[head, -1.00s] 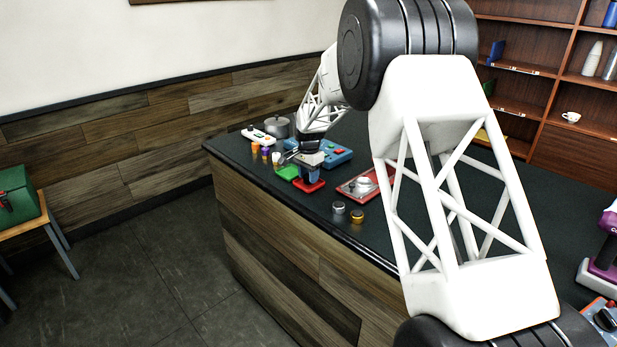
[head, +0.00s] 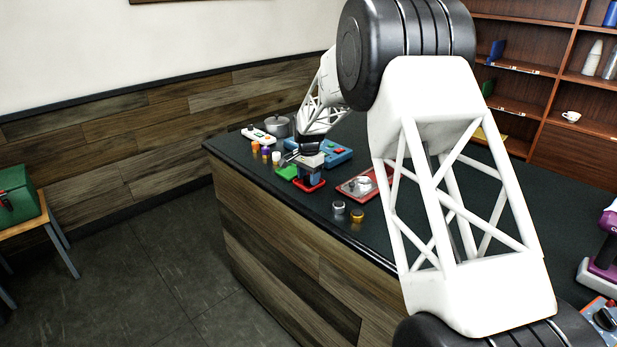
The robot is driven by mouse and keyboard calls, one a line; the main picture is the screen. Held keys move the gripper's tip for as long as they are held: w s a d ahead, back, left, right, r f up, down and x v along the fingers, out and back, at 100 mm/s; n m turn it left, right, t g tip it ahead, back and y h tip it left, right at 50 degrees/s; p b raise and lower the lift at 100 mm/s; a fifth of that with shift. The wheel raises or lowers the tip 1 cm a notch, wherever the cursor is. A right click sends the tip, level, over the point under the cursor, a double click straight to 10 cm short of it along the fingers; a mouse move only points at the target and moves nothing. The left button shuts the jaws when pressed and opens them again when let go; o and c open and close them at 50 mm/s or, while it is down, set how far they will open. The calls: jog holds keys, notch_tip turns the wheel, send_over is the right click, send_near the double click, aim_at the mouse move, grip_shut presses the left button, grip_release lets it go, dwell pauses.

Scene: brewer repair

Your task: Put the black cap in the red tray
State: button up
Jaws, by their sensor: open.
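A small red tray (head: 311,188) lies near the counter's front edge, beside a green tray (head: 286,172). My gripper (head: 310,174) is open, pointing down right over the red tray and hiding much of it. A dark patch shows inside the red rim, but I cannot tell whether it is the black cap, the tray's inside or part of my gripper. I cannot make out the black cap for certain anywhere.
A red-rimmed tray (head: 346,190) with silver parts lies to the right, near two small knobs (head: 357,216). A blue box (head: 338,155) stands behind. Small orange, purple and white pieces and a grey pot (head: 278,127) are to the left.

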aim_at(308, 178)
notch_tip(308, 178, up, 12)
jog(key=shift+r, duration=0.15)
dwell(0.6)
jog(key=shift+s, duration=0.1)
dwell(0.6)
jog(key=s+d+r+n, duration=0.1)
jog(key=s+d+r, duration=0.35)
jog(key=s, duration=0.45)
jog(key=s+d+r+n+t, duration=0.15)
jog(key=s+d+r, duration=0.3)
jog(key=s, duration=0.55)
jog(key=s+d+r+n, duration=0.2)
jog(key=s+d+r, duration=0.25)
jog(key=s, duration=0.45)
jog(key=s+d+f+n, duration=0.1)
jog(key=s+d+f, duration=0.1)
jog(key=s, duration=0.9)
jog(key=s+d+f+n, duration=0.1)
jog(key=s+d+f, duration=0.1)
jog(key=s, duration=0.9)
jog(key=s+d+f+n+t, duration=0.1)
jog(key=s+d+f, duration=0.2)
jog(key=s, duration=0.8)
jog(key=shift+f+n, duration=0.35)
jog(key=shift+s+d, duration=0.1)
